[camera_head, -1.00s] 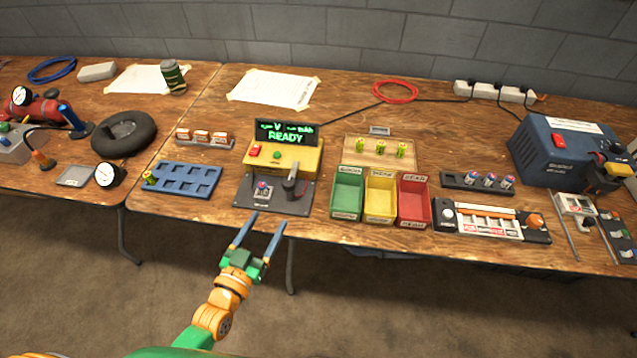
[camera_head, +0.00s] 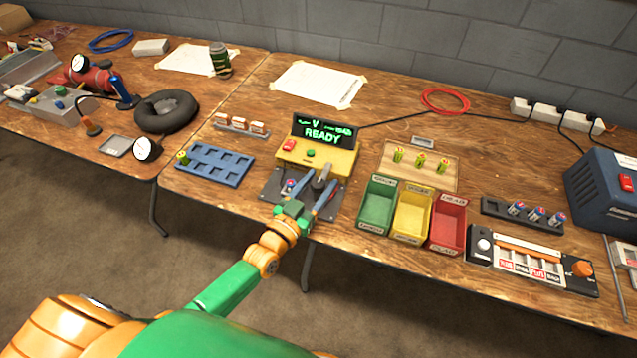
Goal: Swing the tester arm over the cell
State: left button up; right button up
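The tester is a yellow box (camera_head: 330,160) on a dark base plate (camera_head: 270,188), with a lit display (camera_head: 322,132) reading "READY". A small cell (camera_head: 290,186) sits upright on the left part of the base plate. The grey tester arm (camera_head: 321,179) stands to the right of the cell, its pivot partly hidden. My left gripper (camera_head: 319,184) is over the base plate, its blue fingers apart, with the tester arm appearing between them. I cannot tell whether either finger touches it. My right gripper is not in view.
Right of the tester stand a green bin (camera_head: 376,207), a yellow bin (camera_head: 411,216) and a red bin (camera_head: 447,224). A blue tray (camera_head: 215,166) lies to the left. Behind the bins, a wooden board (camera_head: 435,177) holds three yellow-green cells.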

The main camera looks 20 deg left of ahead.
pick_arm(q)
grip_shut()
dwell(1.2)
